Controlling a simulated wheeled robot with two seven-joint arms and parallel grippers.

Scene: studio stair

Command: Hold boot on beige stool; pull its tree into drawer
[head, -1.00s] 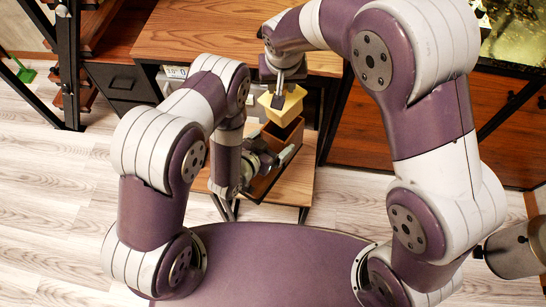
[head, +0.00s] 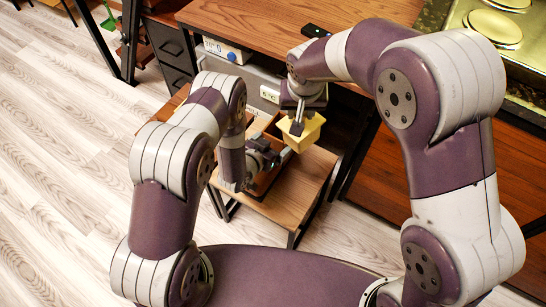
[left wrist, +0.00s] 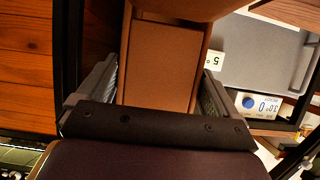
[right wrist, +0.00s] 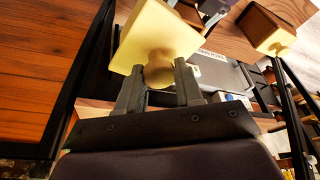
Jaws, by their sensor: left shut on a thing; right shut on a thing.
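The brown, box-like boot (head: 264,181) stands on the wooden stool (head: 312,178). My left gripper (head: 270,154) is shut on its sides; the boot (left wrist: 160,65) fills the space between the fingers in the left wrist view. The pale yellow tree (head: 304,133) is held by my right gripper (head: 298,114). In the right wrist view the fingers grip the round wooden knob (right wrist: 158,70) of the tree (right wrist: 160,35). The tree looks clear of the boot, above and right of it.
The wooden desk (head: 260,22) overhangs behind the stool, with a small black device (head: 315,30) on it. Dark drawers (head: 172,45) stand at left. A brown block with a yellow part (right wrist: 268,28) shows in the right wrist view. Floor at left is clear.

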